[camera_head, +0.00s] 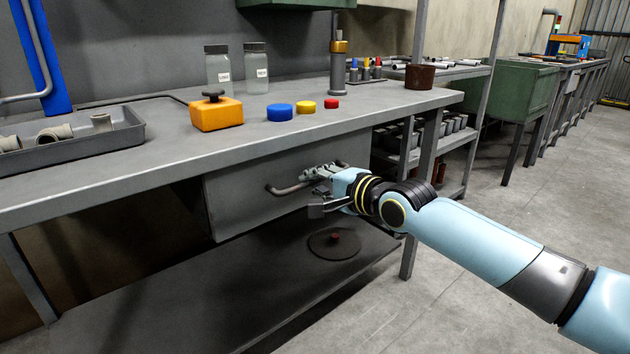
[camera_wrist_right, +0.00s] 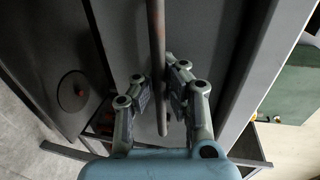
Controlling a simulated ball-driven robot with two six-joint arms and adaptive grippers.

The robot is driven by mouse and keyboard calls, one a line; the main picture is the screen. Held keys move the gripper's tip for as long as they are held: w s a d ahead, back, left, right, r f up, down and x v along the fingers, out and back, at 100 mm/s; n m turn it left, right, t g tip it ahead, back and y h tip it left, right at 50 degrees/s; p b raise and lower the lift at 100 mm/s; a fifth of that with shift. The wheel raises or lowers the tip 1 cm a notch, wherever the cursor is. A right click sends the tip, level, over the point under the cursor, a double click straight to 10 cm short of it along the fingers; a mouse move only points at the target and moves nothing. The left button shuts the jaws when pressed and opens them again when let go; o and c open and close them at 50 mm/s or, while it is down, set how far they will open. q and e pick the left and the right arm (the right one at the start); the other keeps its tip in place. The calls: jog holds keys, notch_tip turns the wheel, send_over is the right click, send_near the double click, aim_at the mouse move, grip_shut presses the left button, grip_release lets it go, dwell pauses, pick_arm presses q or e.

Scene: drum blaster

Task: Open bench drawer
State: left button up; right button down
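The grey bench drawer (camera_head: 235,200) hangs under the workbench top, and its front looks closed. Its bar handle (camera_head: 285,189) runs across the front and also shows in the right wrist view (camera_wrist_right: 155,35). My right gripper (camera_head: 313,190) is at the right part of the handle. In the right wrist view its two fingers (camera_wrist_right: 157,88) stand apart with the bar between them. A gap shows beside the bar, so the fingers look open around it; any contact is unclear. My left gripper is not in view.
The workbench top (camera_head: 180,160) carries an orange block (camera_head: 217,115), jars, coloured caps and a grey tray (camera_head: 90,145) of pipe fittings. A lower shelf (camera_head: 200,310) holds a dark disc with a red knob (camera_head: 335,238). A bench leg (camera_head: 425,170) stands right of the drawer. The floor at right is clear.

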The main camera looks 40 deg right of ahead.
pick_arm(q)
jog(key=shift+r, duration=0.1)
pick_arm(e)
jog(key=shift+s+p, duration=0.25)
jog(key=shift+p, duration=0.05)
pick_arm(q)
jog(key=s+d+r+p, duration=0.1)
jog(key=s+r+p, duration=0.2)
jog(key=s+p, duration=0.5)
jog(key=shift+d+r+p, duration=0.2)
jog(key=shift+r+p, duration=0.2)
jog(key=shift+p, duration=0.15)
pick_arm(e)
jog(key=f+v, duration=0.2)
jog(key=v, duration=0.9)
jog(key=s+f+v, duration=0.1)
jog(key=f+v, duration=0.1)
jog(key=v, duration=1)
jog(key=shift+d+f, duration=0.25)
jog(key=shift+f, duration=0.15)
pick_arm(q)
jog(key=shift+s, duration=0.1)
pick_arm(e)
jog(key=shift+w, duration=0.1)
jog(key=c, duration=1.4)
grip_release()
